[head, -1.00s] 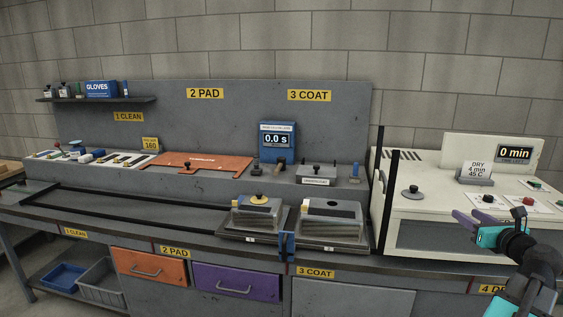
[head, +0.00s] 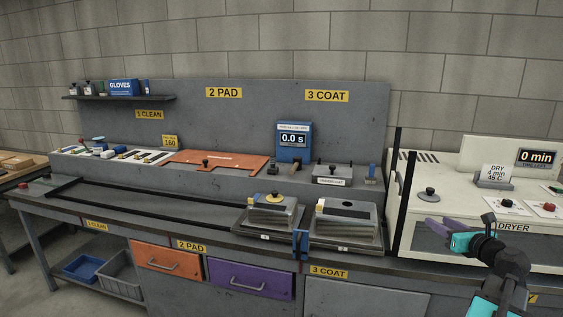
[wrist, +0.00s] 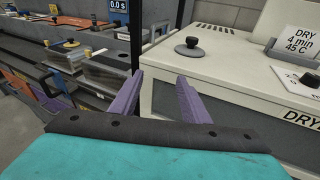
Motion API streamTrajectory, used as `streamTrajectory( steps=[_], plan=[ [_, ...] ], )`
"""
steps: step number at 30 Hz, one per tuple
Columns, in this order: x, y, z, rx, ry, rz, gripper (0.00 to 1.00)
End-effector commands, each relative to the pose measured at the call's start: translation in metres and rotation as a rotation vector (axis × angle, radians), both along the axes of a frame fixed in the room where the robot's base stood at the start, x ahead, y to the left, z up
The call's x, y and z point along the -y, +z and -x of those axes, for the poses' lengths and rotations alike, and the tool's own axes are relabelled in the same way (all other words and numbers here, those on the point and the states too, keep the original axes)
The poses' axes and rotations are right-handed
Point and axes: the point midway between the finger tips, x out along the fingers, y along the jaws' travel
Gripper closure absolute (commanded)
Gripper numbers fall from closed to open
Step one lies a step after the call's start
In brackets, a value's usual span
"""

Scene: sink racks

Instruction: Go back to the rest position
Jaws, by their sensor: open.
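My gripper (head: 432,225) is at the right in the head view, in front of the white dryer (head: 480,165). Its two purple fingers are apart with nothing between them. The wrist view also shows my gripper (wrist: 158,90), open and empty, with the dryer (wrist: 235,75) just beyond on the right. The arm is bent, with its teal and black links at the lower right of the head view. My gripper appears to touch nothing.
Two lidded boxes, one with a yellow knob (head: 271,215) and one beside it (head: 345,224), stand on the bench (head: 150,210). A blue timer (head: 293,142) reads 0.0 s. The dryer display (head: 537,158) reads 0 min. Black posts rise at the dryer's left side.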

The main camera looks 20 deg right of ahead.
Motion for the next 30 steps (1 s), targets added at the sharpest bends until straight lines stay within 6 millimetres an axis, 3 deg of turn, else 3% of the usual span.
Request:
streamTrajectory(
  steps=[1, 6, 15, 22, 30],
  plan=[
    [-0.013, -0.012, -0.017, -0.007, 0.03, -0.015, 0.58],
    [-0.058, -0.051, -0.065, -0.034, 0.118, -0.062, 0.58],
    [-0.149, -0.13, -0.131, -0.127, 0.272, -0.126, 0.58],
    [-0.23, -0.198, -0.165, -0.229, 0.4, -0.15, 0.58],
    [-0.332, -0.28, -0.179, -0.372, 0.578, -0.113, 0.58]
  ],
)
